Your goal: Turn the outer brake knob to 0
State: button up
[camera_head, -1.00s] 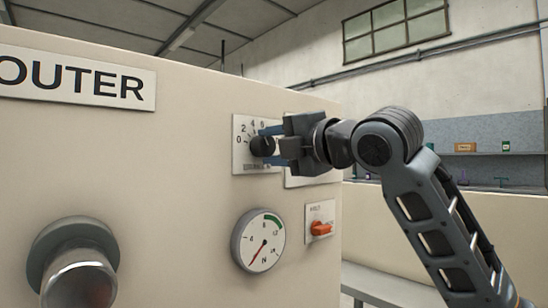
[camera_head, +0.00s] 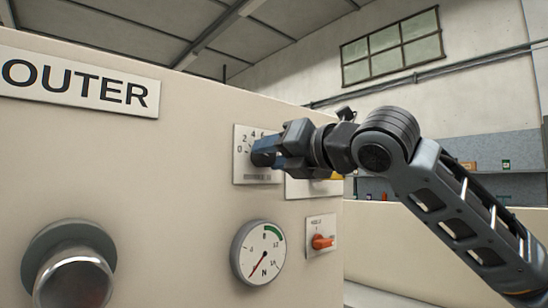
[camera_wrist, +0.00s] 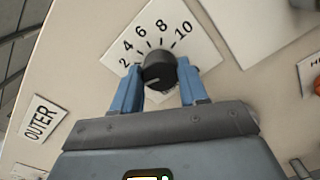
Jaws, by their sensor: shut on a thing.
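The black brake knob (camera_head: 258,158) sits on a white dial plate (camera_head: 243,172) on the cream panel, to the right of the OUTER sign (camera_head: 80,82). In the wrist view the knob (camera_wrist: 158,68) is between the two blue fingers of my gripper (camera_wrist: 160,72). My gripper (camera_head: 266,151) is shut on the knob. The dial numbers 2 to 10 show in the wrist view; the 0 is hidden there but shows in the head view. A pale line on the knob faces the lower left, but its exact reading is unclear.
A round gauge (camera_head: 258,252) and an orange switch (camera_head: 322,242) are below the dial. A large round metal knob (camera_head: 74,278) protrudes at lower left. A second plate (camera_head: 302,188) lies right of the dial, partly behind my gripper.

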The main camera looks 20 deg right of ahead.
jog(key=shift+f+n, duration=0.15)
jog(key=shift+n, duration=0.25)
jog(key=o, duration=1.1)
jog(key=shift+c, duration=0.2)
jog(key=v, duration=0.7)
jog(key=shift+s, duration=0.4)
jog(key=shift+d, duration=0.1)
